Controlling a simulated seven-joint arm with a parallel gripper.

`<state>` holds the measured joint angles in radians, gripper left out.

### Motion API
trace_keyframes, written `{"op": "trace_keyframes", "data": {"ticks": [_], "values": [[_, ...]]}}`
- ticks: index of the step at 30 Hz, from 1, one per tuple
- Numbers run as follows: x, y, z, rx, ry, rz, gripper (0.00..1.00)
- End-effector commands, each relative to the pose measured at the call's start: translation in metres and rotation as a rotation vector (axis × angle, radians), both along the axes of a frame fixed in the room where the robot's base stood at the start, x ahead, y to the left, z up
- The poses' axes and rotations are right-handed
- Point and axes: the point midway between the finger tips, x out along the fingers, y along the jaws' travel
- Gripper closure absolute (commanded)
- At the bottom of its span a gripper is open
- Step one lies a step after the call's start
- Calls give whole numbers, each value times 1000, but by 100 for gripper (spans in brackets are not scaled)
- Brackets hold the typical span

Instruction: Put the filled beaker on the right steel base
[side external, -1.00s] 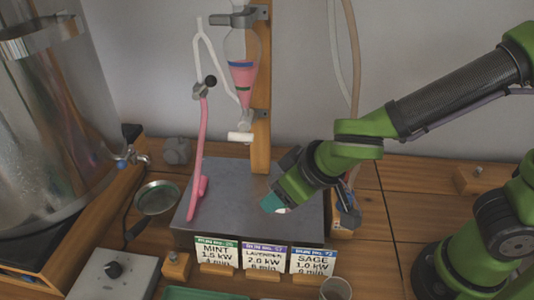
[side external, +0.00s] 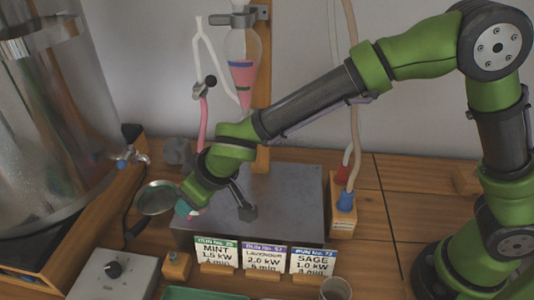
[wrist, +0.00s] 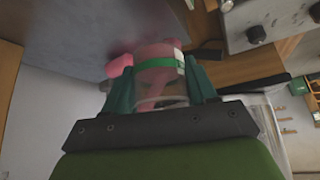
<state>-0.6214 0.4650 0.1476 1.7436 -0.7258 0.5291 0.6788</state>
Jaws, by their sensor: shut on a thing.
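My gripper (side external: 186,208) is at the left end of the grey steel base (side external: 292,205) in the side view. In the wrist view its two teal fingers (wrist: 160,84) are shut on a clear beaker (wrist: 162,102) with pink contents and a green band. In the side view the beaker is mostly hidden by the gripper and wrist. A pink tube end (wrist: 120,65) shows beside the beaker in the wrist view. I see one grey slab and cannot make out a separate right base; its right part is bare.
A glass funnel (side external: 243,75) hangs on a wooden post behind. A round dish (side external: 156,197) is to the left. A cup (side external: 335,289) stands at the front.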

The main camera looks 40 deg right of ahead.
Motion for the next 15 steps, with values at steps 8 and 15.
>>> {"op": "trace_keyframes", "data": {"ticks": [8, 15], "values": [[7, 6, -18, -4, 3, 1, 81], [7, 6, -36, 0, 0, -1, 81]]}}
